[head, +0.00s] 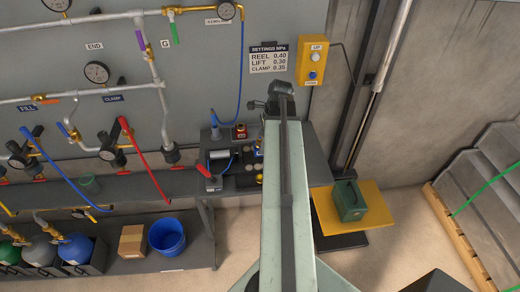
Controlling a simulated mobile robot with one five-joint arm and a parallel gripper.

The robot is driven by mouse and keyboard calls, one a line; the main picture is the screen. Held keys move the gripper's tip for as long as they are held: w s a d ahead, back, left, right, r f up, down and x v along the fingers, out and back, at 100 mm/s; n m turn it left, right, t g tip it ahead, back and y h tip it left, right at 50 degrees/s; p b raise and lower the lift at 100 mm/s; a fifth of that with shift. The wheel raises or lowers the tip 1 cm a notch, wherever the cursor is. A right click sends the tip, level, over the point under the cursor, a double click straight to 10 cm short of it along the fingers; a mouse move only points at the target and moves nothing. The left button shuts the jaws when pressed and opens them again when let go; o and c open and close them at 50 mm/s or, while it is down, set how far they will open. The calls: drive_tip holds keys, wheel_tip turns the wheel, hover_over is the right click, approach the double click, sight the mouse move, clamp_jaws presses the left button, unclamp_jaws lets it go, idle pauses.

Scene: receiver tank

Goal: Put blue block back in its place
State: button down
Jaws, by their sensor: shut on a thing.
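My arm reaches forward over the bench, and its dark wrist end with my gripper (280,92) is near the back wall. The fingers are mostly hidden by the arm; my gripper is shut on the blue block. A small blue piece with a brass-coloured part, which looks like the blue block (258,150), shows just left of the arm, largely covered by it. I cannot see the contact or whether the block touches the bench. A red block (240,132) with a brass top stands to its left at the back of the bench.
Dark fixtures and a red-handled part (204,171) crowd the bench left of my arm. A wall panel with gauges (97,72) and hoses is behind. A green box (349,200) stands on a yellow platform (375,222) at right. A blue bucket (167,236) is on the lower shelf.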

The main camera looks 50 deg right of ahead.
drive_tip(key=shift+r+p, duration=3.35)
drive_tip(key=shift+r, duration=0.35)
drive_tip(key=shift+f, duration=0.1)
drive_tip(key=w+d, duration=0.9)
drive_tip(key=d, duration=0.1)
drive_tip(key=shift+w, duration=0.3)
drive_tip(key=shift+f, duration=0.1)
drive_tip(key=shift+d+f+b, duration=0.1)
drive_tip(key=shift+f+b, duration=5.15)
drive_tip(key=shift+b, duration=0.2)
